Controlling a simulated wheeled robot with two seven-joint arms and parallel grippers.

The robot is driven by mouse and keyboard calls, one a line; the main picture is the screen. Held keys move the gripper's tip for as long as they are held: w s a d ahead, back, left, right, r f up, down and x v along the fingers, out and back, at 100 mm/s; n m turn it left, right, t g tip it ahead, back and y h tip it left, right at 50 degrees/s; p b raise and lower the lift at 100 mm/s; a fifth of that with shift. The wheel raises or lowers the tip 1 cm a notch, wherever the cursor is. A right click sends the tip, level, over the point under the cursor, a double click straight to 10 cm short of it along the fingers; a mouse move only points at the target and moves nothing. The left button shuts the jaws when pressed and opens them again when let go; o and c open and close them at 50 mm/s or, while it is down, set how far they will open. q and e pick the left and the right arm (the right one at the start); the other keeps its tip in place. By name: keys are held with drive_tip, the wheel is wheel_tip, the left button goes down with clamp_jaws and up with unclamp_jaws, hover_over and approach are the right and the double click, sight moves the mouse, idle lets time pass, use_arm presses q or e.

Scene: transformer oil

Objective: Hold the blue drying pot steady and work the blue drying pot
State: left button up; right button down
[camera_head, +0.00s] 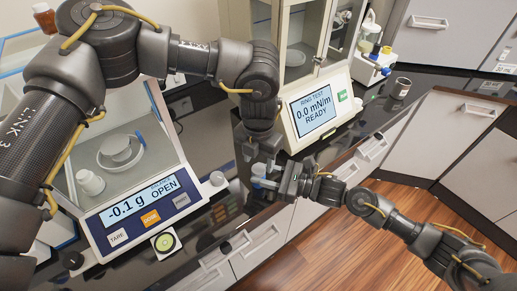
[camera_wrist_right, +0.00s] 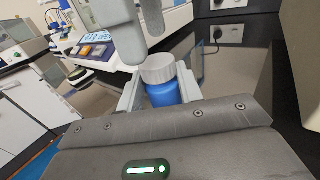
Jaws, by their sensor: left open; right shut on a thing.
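The blue drying pot (camera_wrist_right: 163,93) is a small blue jar with a white ribbed cap (camera_wrist_right: 158,66). In the right wrist view it stands upright between the fingers of my right gripper (camera_wrist_right: 160,95), which is shut on it. In the head view the pot (camera_head: 262,183) is small and partly hidden by the grippers. My left gripper (camera_head: 262,158) comes down from above, open. Its two fingers (camera_wrist_right: 140,22) hang just above the cap in the right wrist view; I cannot tell whether they touch it.
A balance (camera_head: 139,212) reading -0.1 g OPEN, with white vessels inside, stands at left. A ring tester (camera_head: 318,112) reading READY stands behind the grippers. A small jar (camera_head: 401,88) stands on the dark bench at right. Drawers (camera_head: 262,247) front the bench.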

sight(259, 169)
use_arm(q)
drive_tip(key=shift+f, duration=1.6)
drive_tip(key=c, duration=1)
drive_tip(key=n, duration=0.3)
drive_tip(key=o, duration=1.1)
drive_tip(key=shift+r, duration=0.1)
